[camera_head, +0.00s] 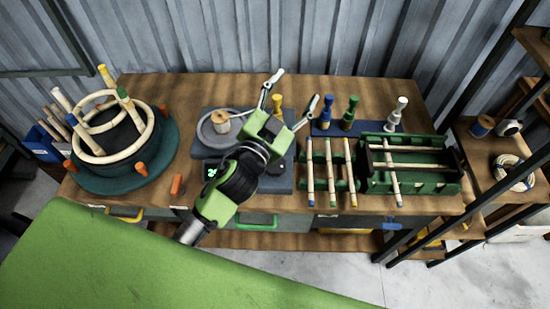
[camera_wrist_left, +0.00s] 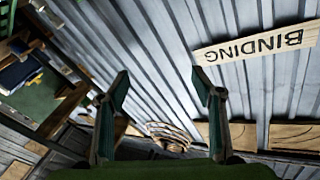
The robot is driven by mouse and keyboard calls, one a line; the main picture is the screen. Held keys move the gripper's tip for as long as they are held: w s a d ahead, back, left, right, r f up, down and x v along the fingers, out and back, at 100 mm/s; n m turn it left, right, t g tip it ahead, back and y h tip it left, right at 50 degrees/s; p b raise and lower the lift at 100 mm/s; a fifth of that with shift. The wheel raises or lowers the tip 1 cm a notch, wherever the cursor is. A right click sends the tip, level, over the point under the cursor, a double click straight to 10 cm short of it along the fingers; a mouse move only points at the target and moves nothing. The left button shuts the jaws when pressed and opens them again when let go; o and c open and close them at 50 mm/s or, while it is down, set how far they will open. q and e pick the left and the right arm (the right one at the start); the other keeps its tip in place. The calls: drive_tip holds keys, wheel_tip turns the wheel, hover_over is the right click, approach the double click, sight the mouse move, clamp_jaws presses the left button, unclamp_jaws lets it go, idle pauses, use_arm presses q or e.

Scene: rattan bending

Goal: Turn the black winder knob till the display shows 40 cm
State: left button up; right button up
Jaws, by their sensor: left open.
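The dark grey winder (camera_head: 276,184) sits mid-table with a round plate and a pale spool (camera_head: 222,122) at its left. Its small display (camera_head: 211,173) shows green marks too small to read. My left gripper (camera_head: 293,92) is open and empty, with its fingers apart and pointing to the back wall. Its wrist covers the middle of the winder, and I cannot make out the black knob for certain. In the left wrist view the open fingers (camera_wrist_left: 160,82) have nothing between them. My right gripper is not in view.
A round bending form with rattan hoops and orange pegs (camera_head: 141,168) stands at the left. Green racks with rattan sticks (camera_head: 430,184) and a blue stand with coloured pieces (camera_head: 330,128) are at the right. A BINDING sign (camera_wrist_left: 255,46) is on the wall.

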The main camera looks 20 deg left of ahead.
use_arm(q)
drive_tip(key=s+d+r+m+g+h, duration=0.3)
drive_tip(key=d+r+m+h, duration=0.9)
drive_tip(key=d+m+h, duration=0.15)
drive_tip(key=s+d+f+m+g+h, duration=0.25)
drive_tip(key=s+d+m+g, duration=0.25)
drive_tip(key=d+m+g, duration=0.3)
drive_tip(key=m+g+y+p, duration=0.3)
drive_tip(key=g+y, duration=0.5)
drive_tip(key=y, duration=1.1)
hover_over(275, 165)
drive_tip(key=b, duration=0.1)
wheel_tip(275, 165, down, 19)
drive_tip(key=shift+m, duration=0.45)
wheel_tip(275, 165, down, 12)
drive_tip(key=p, duration=0.3)
drive_tip(key=shift+r, duration=0.15)
drive_tip(key=shift+w+f, duration=0.1)
drive_tip(key=shift+f, duration=0.35)
